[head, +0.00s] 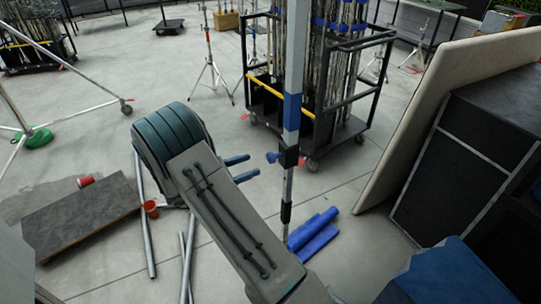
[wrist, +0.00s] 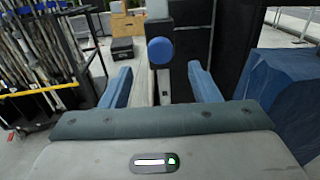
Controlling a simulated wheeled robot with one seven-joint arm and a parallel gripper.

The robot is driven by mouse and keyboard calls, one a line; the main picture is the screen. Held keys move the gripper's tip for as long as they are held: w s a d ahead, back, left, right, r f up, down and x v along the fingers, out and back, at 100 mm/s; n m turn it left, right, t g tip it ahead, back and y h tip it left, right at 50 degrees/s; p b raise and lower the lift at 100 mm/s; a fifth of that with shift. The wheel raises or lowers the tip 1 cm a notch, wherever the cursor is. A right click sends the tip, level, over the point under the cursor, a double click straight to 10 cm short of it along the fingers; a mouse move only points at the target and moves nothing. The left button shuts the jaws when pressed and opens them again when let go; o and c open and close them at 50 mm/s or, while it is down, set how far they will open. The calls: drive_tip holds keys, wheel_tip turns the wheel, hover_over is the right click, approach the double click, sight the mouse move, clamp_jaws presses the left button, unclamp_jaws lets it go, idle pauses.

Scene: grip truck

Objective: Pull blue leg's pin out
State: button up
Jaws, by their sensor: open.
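The blue leg (head: 292,113) is an upright grey metal pole with a blue band, in the middle of the head view. Its pin has a round blue knob (head: 272,157) that sticks out to the left from a black collar on the pole. My gripper (head: 253,164) is open and empty, its two blue fingers pointing at the knob from the left, a short way off.
A black wheeled cart (head: 327,139) holding many stands is behind the pole. Blue pieces (head: 314,234) lie on the floor by its foot. Large panels (head: 462,160) lean at the right. A dark board (head: 80,215) and metal tubes are at the lower left.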

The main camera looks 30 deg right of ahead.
sight(268, 159)
drive_tip(key=d+p, duration=0.2)
drive_tip(key=d, duration=0.6)
drive_tip(key=shift+w+d, duration=0.15)
drive_tip(key=shift+d, duration=0.05)
